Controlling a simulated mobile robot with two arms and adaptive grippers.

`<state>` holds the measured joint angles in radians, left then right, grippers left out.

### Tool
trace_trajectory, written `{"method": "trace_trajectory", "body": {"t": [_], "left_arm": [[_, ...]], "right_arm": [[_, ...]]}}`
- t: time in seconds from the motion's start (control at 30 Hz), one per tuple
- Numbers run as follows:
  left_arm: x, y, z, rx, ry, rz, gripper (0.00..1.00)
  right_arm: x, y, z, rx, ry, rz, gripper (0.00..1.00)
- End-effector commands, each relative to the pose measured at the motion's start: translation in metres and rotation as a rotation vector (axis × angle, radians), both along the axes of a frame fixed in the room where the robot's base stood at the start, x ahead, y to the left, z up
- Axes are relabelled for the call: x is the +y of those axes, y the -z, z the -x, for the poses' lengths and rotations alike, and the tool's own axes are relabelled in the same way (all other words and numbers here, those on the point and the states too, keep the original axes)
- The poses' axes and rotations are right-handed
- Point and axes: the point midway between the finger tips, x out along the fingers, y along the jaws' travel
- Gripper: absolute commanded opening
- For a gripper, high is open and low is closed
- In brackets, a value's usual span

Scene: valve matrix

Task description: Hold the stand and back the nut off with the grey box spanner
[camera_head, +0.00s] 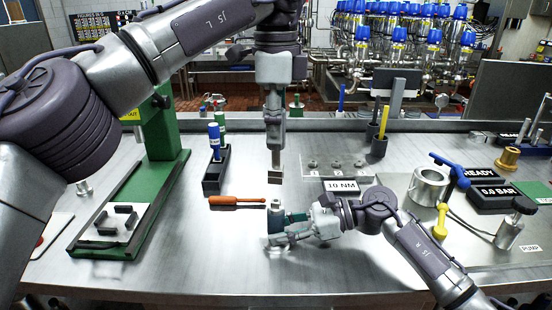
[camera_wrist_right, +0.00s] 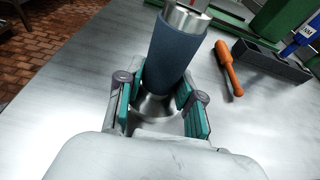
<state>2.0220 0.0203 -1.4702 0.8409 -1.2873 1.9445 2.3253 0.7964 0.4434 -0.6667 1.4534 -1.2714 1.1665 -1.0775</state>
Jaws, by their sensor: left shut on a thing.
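My left gripper (camera_head: 274,140) points down at the middle of the table, shut on the grey box spanner (camera_head: 275,174), which hangs upright. The stand (camera_head: 278,212) is below it, apart from the spanner, with a visible gap. In the right wrist view the stand (camera_wrist_right: 170,55) is a dark blue-grey sleeve with a bright metal top and base. The nut cannot be made out clearly at its top. My right gripper (camera_head: 276,229) reaches in low from the right. Its teal fingers (camera_wrist_right: 160,105) are parted, one on each side of the stand; firm contact cannot be seen.
A 10 NM plate (camera_head: 341,185) and a metal ring (camera_head: 428,187) are to the right. A green press stand (camera_head: 160,160) stands left.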

Motion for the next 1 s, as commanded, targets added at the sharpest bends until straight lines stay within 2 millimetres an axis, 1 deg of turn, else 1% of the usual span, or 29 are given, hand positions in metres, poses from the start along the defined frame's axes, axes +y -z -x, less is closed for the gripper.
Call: {"method": "trace_trajectory", "body": {"t": [0.03, 0.17, 0.47, 0.57, 0.67, 0.9, 1.0], "left_arm": [[0.000, 0.000, 0.000, 0.000, 0.000, 0.000, 0.00], [0.000, 0.000, 0.000, 0.000, 0.000, 0.000, 0.00], [0.000, 0.000, 0.000, 0.000, -0.001, 0.000, 0.00], [0.000, 0.000, 0.000, 0.000, -0.001, 0.000, 0.00], [0.000, 0.000, 0.000, 0.000, -0.001, 0.000, 0.00], [0.000, 0.000, 0.000, 0.000, 0.000, 0.000, 0.00], [0.000, 0.000, 0.000, 0.000, 0.000, 0.000, 0.00]], "right_arm": [[0.000, 0.000, 0.000, 0.000, 0.000, 0.001, 0.43], [0.000, 0.000, 0.000, 0.000, 0.000, 0.000, 0.65], [-0.001, 0.000, 0.000, 0.000, 0.000, 0.000, 0.66], [-0.006, -0.002, 0.000, 0.000, 0.001, 0.001, 0.66], [-0.020, -0.005, -0.001, 0.000, 0.003, 0.002, 0.66], [-0.069, -0.020, -0.001, 0.000, 0.004, 0.002, 0.66], [-0.087, -0.026, -0.001, 0.001, 0.003, 0.002, 0.66]]}}
